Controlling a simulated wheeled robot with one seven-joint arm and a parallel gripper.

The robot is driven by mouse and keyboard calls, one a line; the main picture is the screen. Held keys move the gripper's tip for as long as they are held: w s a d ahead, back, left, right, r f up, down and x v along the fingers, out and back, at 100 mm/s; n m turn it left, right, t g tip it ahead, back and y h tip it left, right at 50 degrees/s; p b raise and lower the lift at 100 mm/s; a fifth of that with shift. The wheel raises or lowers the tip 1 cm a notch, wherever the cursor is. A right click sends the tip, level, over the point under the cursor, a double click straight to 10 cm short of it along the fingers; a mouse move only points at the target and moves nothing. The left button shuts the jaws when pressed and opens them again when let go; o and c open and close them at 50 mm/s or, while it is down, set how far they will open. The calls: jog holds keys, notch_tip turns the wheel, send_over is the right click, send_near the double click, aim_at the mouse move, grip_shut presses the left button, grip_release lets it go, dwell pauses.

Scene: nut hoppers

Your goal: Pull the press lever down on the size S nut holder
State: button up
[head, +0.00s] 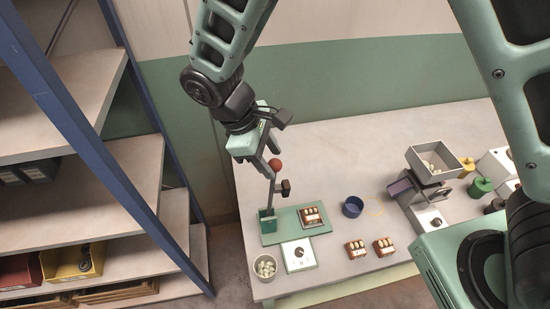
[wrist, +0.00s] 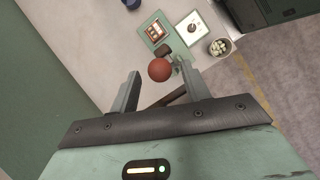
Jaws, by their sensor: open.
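The press lever (head: 271,190) stands raised with a red ball (head: 275,164) at its top, above a green press base (head: 268,224) at the table's left end. A brown holder (head: 311,215) with pale pieces lies on the base's plate. No size label is readable. My gripper (head: 262,166) is open just above and beside the ball. In the wrist view the red ball (wrist: 159,69) appears between the two fingertips (wrist: 160,80), with no visible contact; its depth relative to them is hard to tell. The lever's lower part is partly hidden there.
A white box with a black knob (head: 298,256) and a cup of pale nuts (head: 265,267) sit in front. Two brown holders (head: 355,251) (head: 384,246) and a blue ring (head: 352,206) lie right. A hopper (head: 434,163) stands farther right. Shelving (head: 100,205) is left.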

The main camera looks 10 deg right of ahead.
aim_at(273, 161)
jog(key=shift+p+x, duration=0.3)
jog(key=shift+x, duration=1.3)
grip_shut()
jog(key=shift+d, duration=0.1)
